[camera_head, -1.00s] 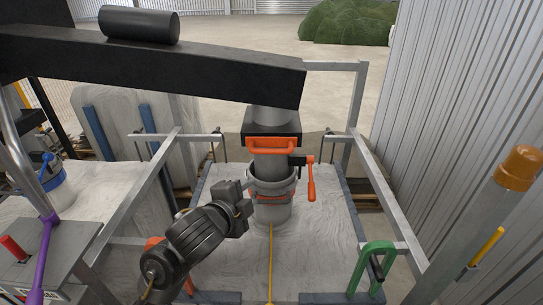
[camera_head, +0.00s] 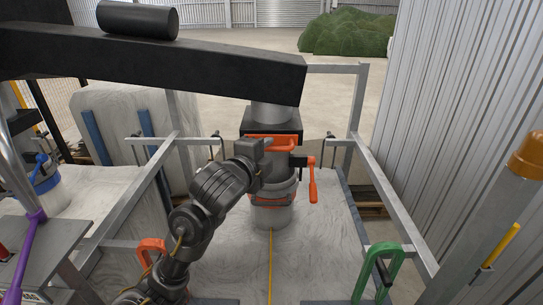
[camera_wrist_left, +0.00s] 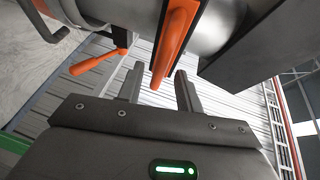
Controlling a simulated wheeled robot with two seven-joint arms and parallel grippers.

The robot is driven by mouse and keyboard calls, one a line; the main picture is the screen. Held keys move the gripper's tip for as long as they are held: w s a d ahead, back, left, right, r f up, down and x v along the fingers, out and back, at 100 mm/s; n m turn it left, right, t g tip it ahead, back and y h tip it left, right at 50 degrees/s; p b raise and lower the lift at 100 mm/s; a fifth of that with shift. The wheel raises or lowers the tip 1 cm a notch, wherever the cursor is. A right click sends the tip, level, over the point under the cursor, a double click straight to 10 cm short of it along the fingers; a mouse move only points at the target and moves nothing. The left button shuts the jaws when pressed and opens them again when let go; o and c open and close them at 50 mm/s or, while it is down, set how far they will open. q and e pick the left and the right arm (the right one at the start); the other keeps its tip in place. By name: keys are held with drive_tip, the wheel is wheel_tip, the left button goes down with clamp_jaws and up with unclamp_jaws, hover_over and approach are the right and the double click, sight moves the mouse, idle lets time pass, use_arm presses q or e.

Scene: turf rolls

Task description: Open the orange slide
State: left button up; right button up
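The orange slide's handle (camera_head: 282,141) is a bar across the front of the dark box (camera_head: 290,126) on the grey spout. My left gripper (camera_head: 262,155) is just in front of and below the handle's left part, which it partly hides. In the left wrist view, the gripper's two fingers (camera_wrist_left: 160,88) are apart. The near end of the orange handle (camera_wrist_left: 172,45) shows between the fingertips in the picture. I cannot tell whether they touch it. My right gripper is not in view.
An orange lever (camera_head: 312,183) hangs right of the spout. A grey bucket-like collar (camera_head: 271,214) surrounds the spout's lower end. Metal rails (camera_head: 393,220) flank the pale bag top. A green clamp (camera_head: 378,265) stands at lower right. A black beam (camera_head: 150,62) crosses above.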

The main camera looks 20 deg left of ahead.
sight(270, 150)
use_arm(q)
drive_tip(key=shift+x, duration=1.65)
clamp_jaws()
drive_tip(key=shift+b, duration=0.3)
